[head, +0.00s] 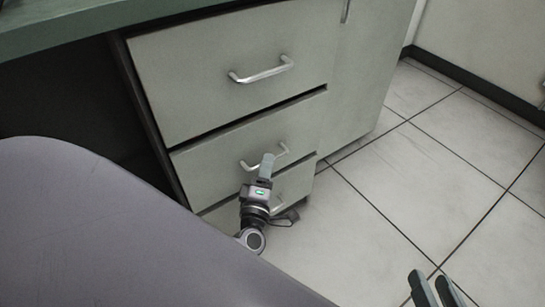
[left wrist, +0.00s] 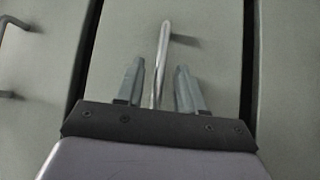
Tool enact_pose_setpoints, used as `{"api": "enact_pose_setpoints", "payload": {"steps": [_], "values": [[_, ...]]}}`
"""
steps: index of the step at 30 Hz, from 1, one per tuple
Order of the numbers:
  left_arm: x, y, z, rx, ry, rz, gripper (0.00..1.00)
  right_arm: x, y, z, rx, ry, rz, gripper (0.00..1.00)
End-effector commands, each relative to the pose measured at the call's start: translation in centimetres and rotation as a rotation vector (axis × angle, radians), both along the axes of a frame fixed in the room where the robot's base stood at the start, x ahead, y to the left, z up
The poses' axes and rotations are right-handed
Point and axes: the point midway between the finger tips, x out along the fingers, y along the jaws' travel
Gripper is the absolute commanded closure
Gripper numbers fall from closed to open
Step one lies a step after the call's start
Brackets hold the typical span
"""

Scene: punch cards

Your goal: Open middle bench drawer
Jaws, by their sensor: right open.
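The middle bench drawer (head: 212,165) is a grey-green front below a larger top drawer, and it looks shut. Its silver bar handle (head: 283,151) is partly hidden by my left gripper (head: 266,168) in the head view. In the left wrist view, the handle (left wrist: 160,62) runs between the two fingers of my left gripper (left wrist: 158,88). The fingers are apart, with a gap on each side of the bar. My right gripper (head: 436,290) is at the bottom right of the head view, open and empty, away from the drawers.
The top drawer (head: 190,90) with its own handle (head: 262,72) is above, and the bottom drawer (head: 222,213) is below, partly hidden by my left arm. The bench top (head: 70,27) overhangs at upper left. Tiled floor (head: 400,190) lies clear to the right.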

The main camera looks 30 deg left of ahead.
Motion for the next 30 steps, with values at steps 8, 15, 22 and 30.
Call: {"api": "enact_pose_setpoints", "payload": {"steps": [8, 15, 22, 30], "values": [[-0.01, 0.24, 0.12, 0.001, 0.000, 0.001, 0.62, 0.01, 0.05, -0.01, 0.002, 0.003, 0.001, 0.57], [-0.01, 0.24, 0.12, 0.001, 0.000, 0.001, 1.00, 0.01, 0.06, -0.04, 0.003, 0.004, 0.001, 0.57], [-0.02, 0.25, 0.11, 0.001, 0.000, 0.002, 1.00, 0.00, 0.07, -0.05, 0.003, 0.004, 0.001, 0.57], [-0.15, 0.34, 0.11, 0.000, 0.002, 0.002, 1.00, -0.02, 0.15, 0.04, 0.009, 0.009, 0.002, 0.57]]}}
